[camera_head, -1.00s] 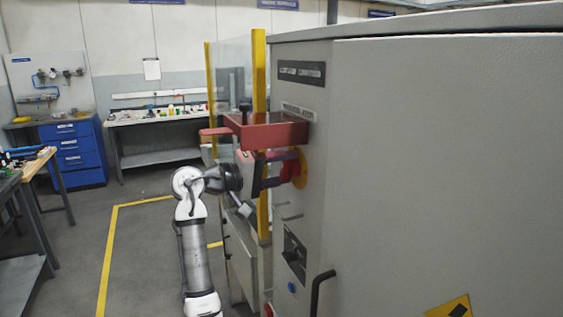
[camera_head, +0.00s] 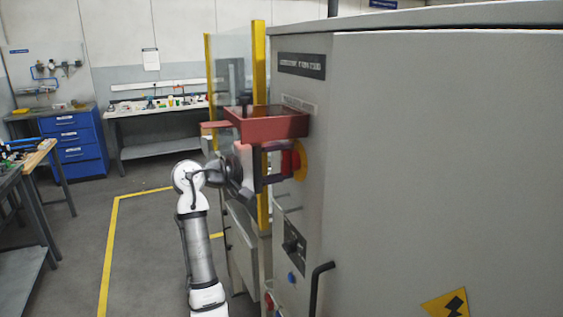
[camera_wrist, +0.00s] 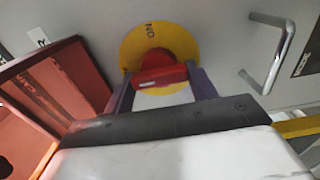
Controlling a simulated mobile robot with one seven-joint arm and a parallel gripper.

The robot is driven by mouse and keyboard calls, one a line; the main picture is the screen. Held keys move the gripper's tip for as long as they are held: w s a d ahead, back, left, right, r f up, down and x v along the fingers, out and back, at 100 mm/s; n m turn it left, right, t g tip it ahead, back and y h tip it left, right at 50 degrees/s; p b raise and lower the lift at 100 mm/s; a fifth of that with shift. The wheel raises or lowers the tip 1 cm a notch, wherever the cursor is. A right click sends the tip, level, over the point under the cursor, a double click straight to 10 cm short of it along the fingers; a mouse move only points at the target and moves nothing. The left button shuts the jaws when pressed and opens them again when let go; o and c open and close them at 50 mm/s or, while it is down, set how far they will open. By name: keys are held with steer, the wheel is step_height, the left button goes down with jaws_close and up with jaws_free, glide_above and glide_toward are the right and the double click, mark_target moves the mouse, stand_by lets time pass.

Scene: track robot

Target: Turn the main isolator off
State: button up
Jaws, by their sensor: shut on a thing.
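The main isolator is a red rotary handle (camera_head: 291,162) on a round yellow plate (camera_head: 301,160), on the narrow side of the grey cabinet. In the wrist view the red handle (camera_wrist: 160,76) lies crosswise between my two dark fingers, in front of the yellow plate (camera_wrist: 158,42). Lettering shows at the plate's upper edge, turned on its side. My gripper (camera_wrist: 163,78) is shut on the handle, one finger at each end. In the head view my gripper (camera_head: 282,163) reaches it from the left, under a red tray; the handle's angle is hard to read there.
The red open tray (camera_head: 268,128) juts out just above my gripper and shows close at left in the wrist view (camera_wrist: 62,88). A yellow post (camera_head: 259,70) with a clear panel stands behind.

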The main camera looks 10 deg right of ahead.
steer(key=shift+r, duration=0.1)
steer(key=o, duration=0.6)
steer(key=shift+w+a, duration=0.1)
steer(key=shift+o, duration=0.2)
steer(key=s+a+b, duration=0.2)
steer(key=a+b, duration=0.3)
steer(key=a, duration=0.8)
steer(key=shift+s+a, duration=0.3)
steer(key=shift+s, duration=0.1)
